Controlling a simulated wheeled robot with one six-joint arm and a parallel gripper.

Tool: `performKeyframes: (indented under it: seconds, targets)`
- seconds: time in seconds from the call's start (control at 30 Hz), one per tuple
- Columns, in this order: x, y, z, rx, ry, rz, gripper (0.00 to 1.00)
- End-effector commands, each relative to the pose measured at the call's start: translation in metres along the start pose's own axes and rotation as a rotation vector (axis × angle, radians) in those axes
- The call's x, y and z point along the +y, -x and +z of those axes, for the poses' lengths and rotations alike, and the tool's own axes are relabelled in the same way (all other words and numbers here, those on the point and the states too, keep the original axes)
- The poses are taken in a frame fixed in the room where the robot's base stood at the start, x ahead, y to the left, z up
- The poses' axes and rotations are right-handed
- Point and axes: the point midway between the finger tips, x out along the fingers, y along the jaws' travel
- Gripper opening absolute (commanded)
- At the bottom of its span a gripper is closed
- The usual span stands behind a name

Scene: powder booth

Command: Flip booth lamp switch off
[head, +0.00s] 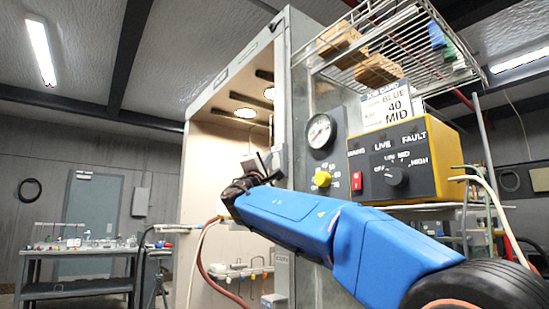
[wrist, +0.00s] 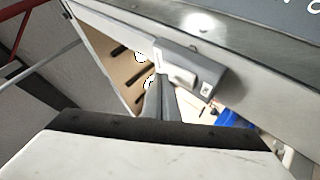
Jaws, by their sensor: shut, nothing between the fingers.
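The lamp switch is a small grey box (wrist: 200,72) on the booth's front edge in the wrist view. It has a pale lever or rocker at its left part and a small marked label at its lower right. My gripper (wrist: 163,80) is shut and empty, its fingertips just below the left end of the box. I cannot tell whether they touch it. In the head view my gripper (head: 262,163) is at the booth's front post, and the switch is hard to make out behind it. The booth lamps (head: 245,113) are lit.
A yellow and black control box (head: 430,175) with a dial and red switch, a pressure gauge (head: 320,131) and a yellow knob (head: 322,179) are right of my gripper. A wire rack (head: 395,40) hangs above. A workbench (head: 75,255) stands far left.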

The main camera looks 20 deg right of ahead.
Motion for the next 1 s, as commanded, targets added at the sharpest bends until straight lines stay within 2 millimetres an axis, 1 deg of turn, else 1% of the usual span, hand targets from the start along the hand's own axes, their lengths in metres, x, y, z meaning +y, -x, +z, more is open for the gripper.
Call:
performKeyframes:
  seconds: [0.63,1.0]
  targets:
    - [-0.001,-0.002,0.001,0.000,0.000,0.000,0.00]
    - [0.005,0.008,-0.006,0.000,-0.001,0.000,0.00]
